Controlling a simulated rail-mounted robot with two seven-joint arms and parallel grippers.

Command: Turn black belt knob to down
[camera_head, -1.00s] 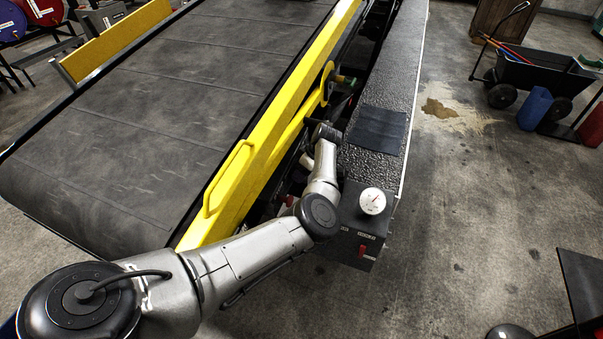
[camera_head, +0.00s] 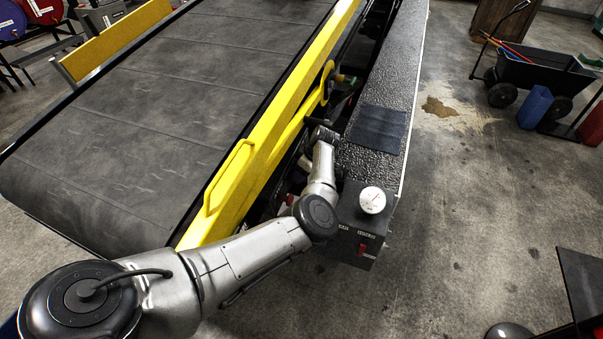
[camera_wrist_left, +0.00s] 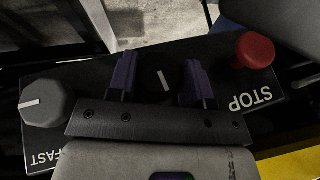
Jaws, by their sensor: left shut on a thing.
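In the left wrist view, the black belt knob (camera_wrist_left: 165,78) is a dark round knob with a short white pointer line, slightly tilted from the picture's vertical. It sits on a dark panel (camera_wrist_left: 225,88). My left gripper (camera_wrist_left: 160,74) has its two purple fingers on either side of the knob and is shut on it. In the head view, my left arm reaches past the yellow side rail (camera_head: 262,140), and its fingers and the knob are hidden there. My right gripper is not in view.
On the panel, a grey knob (camera_wrist_left: 45,102) marked FAST is left of the fingers and a red STOP button (camera_wrist_left: 254,50) is right. The head view shows the dark belt (camera_head: 150,90), a black box (camera_head: 352,220) with a white gauge (camera_head: 372,200), and a cart (camera_head: 545,72).

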